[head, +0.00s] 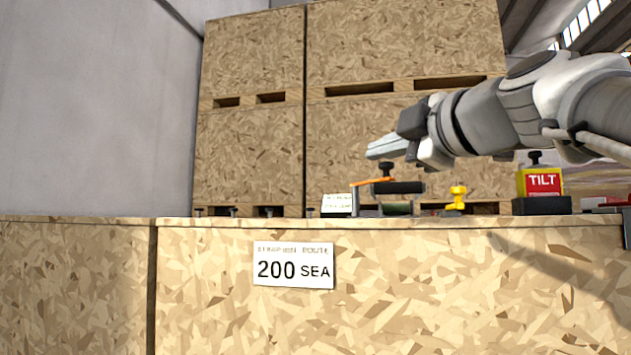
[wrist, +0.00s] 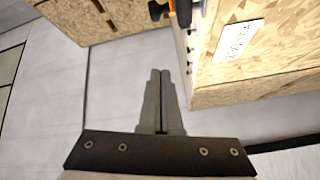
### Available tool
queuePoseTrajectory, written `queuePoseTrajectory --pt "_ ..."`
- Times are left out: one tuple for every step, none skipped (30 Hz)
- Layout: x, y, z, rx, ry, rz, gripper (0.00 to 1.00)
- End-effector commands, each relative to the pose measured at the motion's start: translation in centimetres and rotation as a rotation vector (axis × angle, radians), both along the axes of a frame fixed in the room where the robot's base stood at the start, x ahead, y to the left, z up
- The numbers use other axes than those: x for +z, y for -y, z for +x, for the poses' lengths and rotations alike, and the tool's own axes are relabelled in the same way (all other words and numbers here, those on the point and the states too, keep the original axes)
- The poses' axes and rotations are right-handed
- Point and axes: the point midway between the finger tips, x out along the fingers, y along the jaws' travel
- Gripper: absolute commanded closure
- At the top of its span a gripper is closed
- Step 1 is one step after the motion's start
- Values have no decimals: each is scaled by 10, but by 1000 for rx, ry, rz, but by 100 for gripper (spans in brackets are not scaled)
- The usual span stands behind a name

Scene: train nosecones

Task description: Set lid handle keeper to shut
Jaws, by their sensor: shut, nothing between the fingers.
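On top of the particle-board crate (head: 400,270) stands a small fitting with an orange strip (head: 372,181), a black knob (head: 387,167) above it and a dark bar handle (head: 402,188). I cannot tell for certain which part is the lid handle keeper, or its setting. My gripper (head: 372,150) is shut and empty, pointing left just above and to the left of the knob, apart from it in the picture. In the wrist view its fingers (wrist: 160,75) are together with nothing between them. An orange and black part (wrist: 180,10) shows there at the top edge, partly cut off.
A yellow fitting (head: 457,197) and a red-and-yellow TILT block (head: 542,182) stand to the right on the crate top. A small white card (head: 337,204) stands at left. Tall stacked crates (head: 400,45) rise behind. Grey floor (wrist: 110,75) lies below my fingers.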

Motion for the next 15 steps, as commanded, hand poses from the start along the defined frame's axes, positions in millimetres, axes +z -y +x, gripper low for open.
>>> queuePoseTrajectory --pt "-3 4 -8 -23 33 -42 100" --pt "-2 6 -10 -35 48 -65 100" --pt "-2 8 -13 -48 63 -86 100" --pt "-1 9 -14 -55 71 -99 100" --pt "-1 10 -14 -60 76 -107 100" --pt "0 11 -13 -64 81 -114 100" --pt "1 10 -11 -66 82 -117 100" --pt "1 10 -8 -67 82 -117 100" --pt "2 9 -4 -67 79 -117 100" --pt "2 7 1 -66 79 -117 100" --pt "3 5 5 -65 78 -117 100" --pt "3 4 12 -65 78 -115 100" --pt "4 2 18 -65 78 -114 100" --pt "5 0 24 -64 78 -115 100" --pt "6 -3 33 -65 77 -116 100"
